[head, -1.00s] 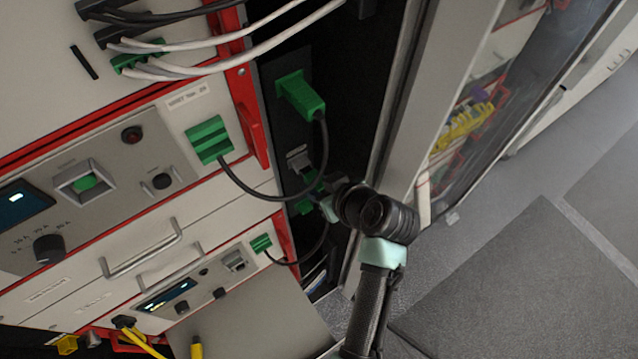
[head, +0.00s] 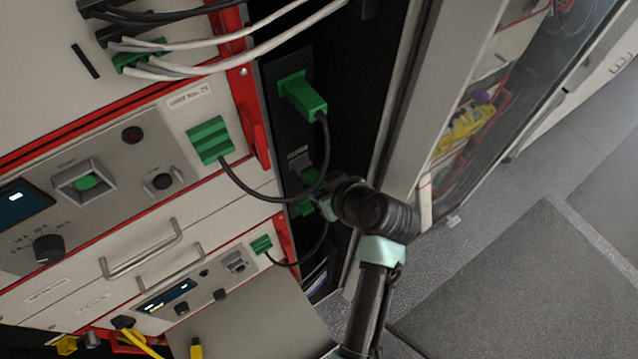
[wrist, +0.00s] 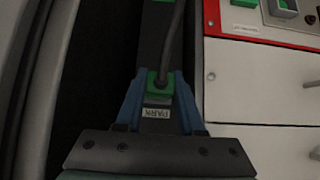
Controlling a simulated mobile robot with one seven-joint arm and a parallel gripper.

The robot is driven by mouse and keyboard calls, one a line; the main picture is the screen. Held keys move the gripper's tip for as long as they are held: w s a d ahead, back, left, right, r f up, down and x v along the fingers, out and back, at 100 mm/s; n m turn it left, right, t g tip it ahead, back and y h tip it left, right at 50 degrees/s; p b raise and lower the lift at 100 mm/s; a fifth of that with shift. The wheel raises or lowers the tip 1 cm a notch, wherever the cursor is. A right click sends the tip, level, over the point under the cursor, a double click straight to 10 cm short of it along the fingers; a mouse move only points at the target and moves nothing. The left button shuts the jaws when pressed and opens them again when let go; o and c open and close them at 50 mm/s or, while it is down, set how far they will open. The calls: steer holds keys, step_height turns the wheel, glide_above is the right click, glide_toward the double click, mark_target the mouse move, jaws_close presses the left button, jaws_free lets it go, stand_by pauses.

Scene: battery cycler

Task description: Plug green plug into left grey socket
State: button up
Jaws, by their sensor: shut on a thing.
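A green plug (wrist: 158,84) with a dark cable sits between the blue fingers of my gripper (wrist: 157,104) in the wrist view. My gripper is shut on it, at the narrow dark panel beside the rack. In the head view my gripper (head: 323,207) is partly hidden behind its own wrist, and green parts (head: 309,178) show beside it. Whether the held plug is seated in the panel cannot be told. Another green plug (head: 303,97) with a cable sits higher on the same panel. I cannot clearly pick out the left grey socket.
White rack units with red edges fill the left, with green connectors (head: 209,140) and (head: 262,245) trailing dark cables near my gripper. A metal door frame (head: 412,90) stands close on the right. A PARK label (wrist: 156,113) lies between the fingers. Grey floor is free at right.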

steer(key=shift+w+a, duration=0.25)
steer(key=shift+w, duration=0.1)
stand_by(0.3)
steer(key=o, duration=1.1)
steer(key=shift+c, duration=0.2)
steer(key=b+v, duration=0.3)
steer(key=v, duration=1)
steer(key=shift+b, duration=0.35)
steer(key=shift+s, duration=0.1)
